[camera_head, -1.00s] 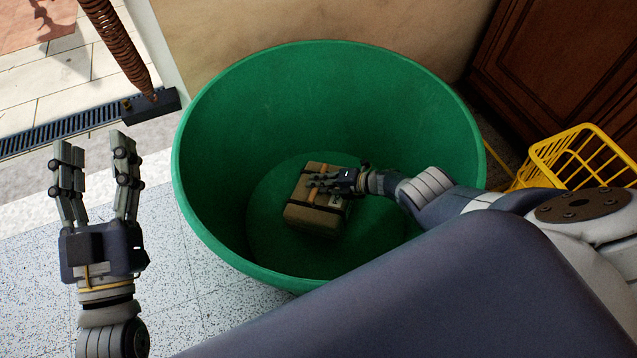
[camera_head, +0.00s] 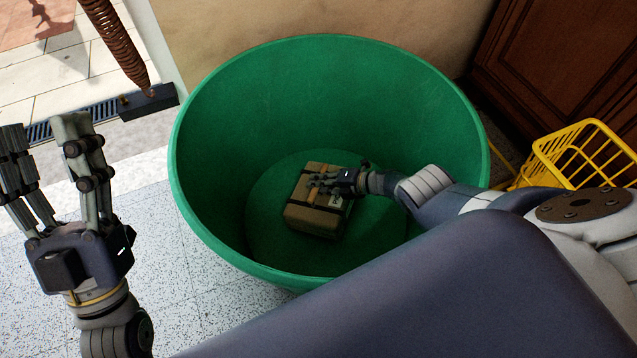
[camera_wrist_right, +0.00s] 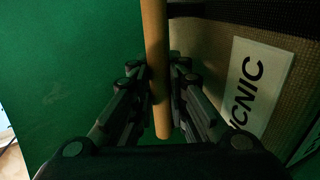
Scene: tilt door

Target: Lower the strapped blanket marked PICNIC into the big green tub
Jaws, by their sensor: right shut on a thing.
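The big green tub (camera_head: 400,100) stands open in the middle of the head view. The brown strapped blanket (camera_head: 315,221) is inside it, over or on the tub's floor; I cannot tell whether it touches. My right gripper (camera_head: 320,182) reaches into the tub and is shut on the blanket's tan handle. In the right wrist view the handle (camera_wrist_right: 155,60) runs between the fingers (camera_wrist_right: 158,105), and a white label (camera_wrist_right: 255,85) shows letters ending in "CNIC". My left gripper (camera_head: 50,170) is open and empty, outside the tub at the left.
A yellow basket (camera_head: 585,155) stands right of the tub, near a dark wooden cabinet (camera_head: 560,60). A coiled brown spring with a dark block (camera_head: 148,102) hangs at the upper left. A drain grate (camera_head: 95,112) crosses the floor there. Speckled floor (camera_head: 170,240) is clear left of the tub.

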